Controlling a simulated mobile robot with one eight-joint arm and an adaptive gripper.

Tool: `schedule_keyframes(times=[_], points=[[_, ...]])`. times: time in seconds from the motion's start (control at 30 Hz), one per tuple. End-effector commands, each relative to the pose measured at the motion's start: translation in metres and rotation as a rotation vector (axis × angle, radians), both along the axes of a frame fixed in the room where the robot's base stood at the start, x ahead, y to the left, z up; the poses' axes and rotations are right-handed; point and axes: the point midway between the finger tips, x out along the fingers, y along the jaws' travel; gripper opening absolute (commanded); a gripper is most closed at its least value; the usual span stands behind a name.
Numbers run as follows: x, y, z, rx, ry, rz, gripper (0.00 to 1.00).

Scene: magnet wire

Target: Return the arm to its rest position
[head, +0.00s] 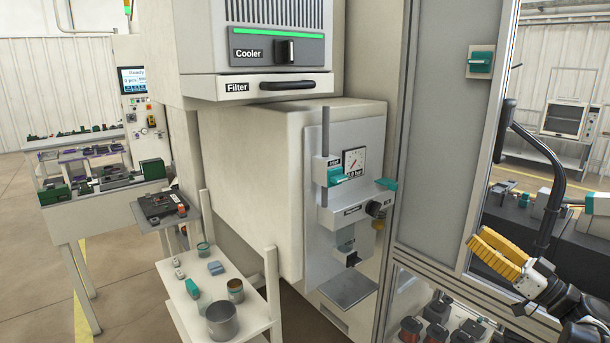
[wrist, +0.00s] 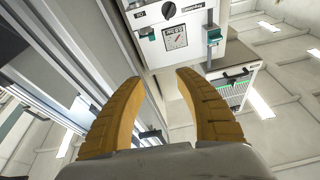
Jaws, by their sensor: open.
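My gripper (head: 484,246), with yellow ridged fingers, is at the right edge of the head view, in front of the tall cabinet's frame. My dark arm links run from it to the lower right corner. In the wrist view my gripper (wrist: 160,78) is open, its two curved fingers wide apart with nothing between them. The pressure gauge panel (wrist: 175,38) shows beyond the fingertips, apart from them, in a tilted, upside-down view.
The tall cabinet (head: 437,140) with a black bent handle (head: 541,150) stands close to my gripper. The press unit (head: 352,165) is left of it, under the Cooler box (head: 262,48). A white shelf cart (head: 245,325) holds tins. Open floor (head: 120,255) lies at left.

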Motion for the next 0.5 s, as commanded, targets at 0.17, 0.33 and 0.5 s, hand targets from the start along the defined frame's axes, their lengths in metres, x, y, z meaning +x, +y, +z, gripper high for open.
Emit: schedule_keyframes(times=[0.17,0.33,0.5], points=[[0.008,0.047,0.004,-0.016,0.159,0.054,0.40],[0.007,0.093,0.004,-0.041,0.335,0.090,0.40],[-0.011,0.154,-0.002,-0.087,0.575,0.109,0.40]])
